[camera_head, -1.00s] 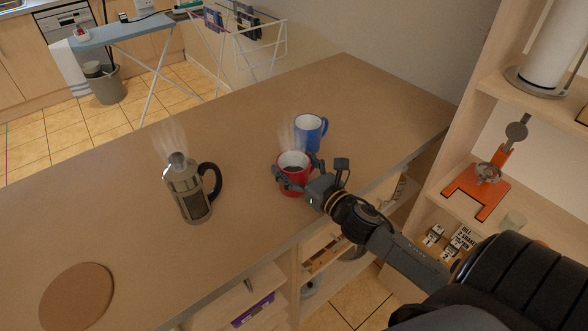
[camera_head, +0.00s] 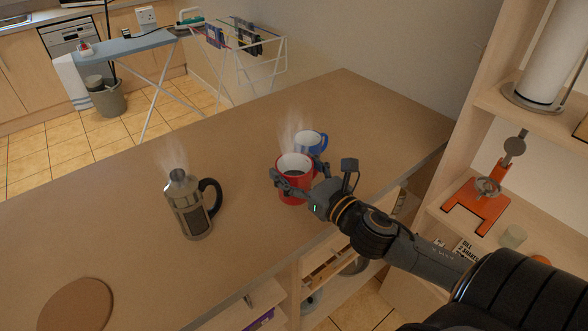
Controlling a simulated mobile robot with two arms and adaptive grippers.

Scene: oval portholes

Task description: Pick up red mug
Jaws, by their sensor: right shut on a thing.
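The red mug (camera_head: 292,190) holds a dark drink and gives off steam. It is upright above the brown counter and partly covers the blue mug (camera_head: 311,142) behind it. My right gripper (camera_head: 284,183) is shut on the red mug, with its fingers around the mug's sides. The mug appears raised off the counter, though its underside is hard to see. My left gripper is not in view.
A steaming metal coffee press (camera_head: 189,207) with a black handle stands on the counter (camera_head: 130,190) to the left. A round brown mat (camera_head: 76,305) lies at the front left. Shelves with an orange stand (camera_head: 478,207) rise at the right. The back of the counter is clear.

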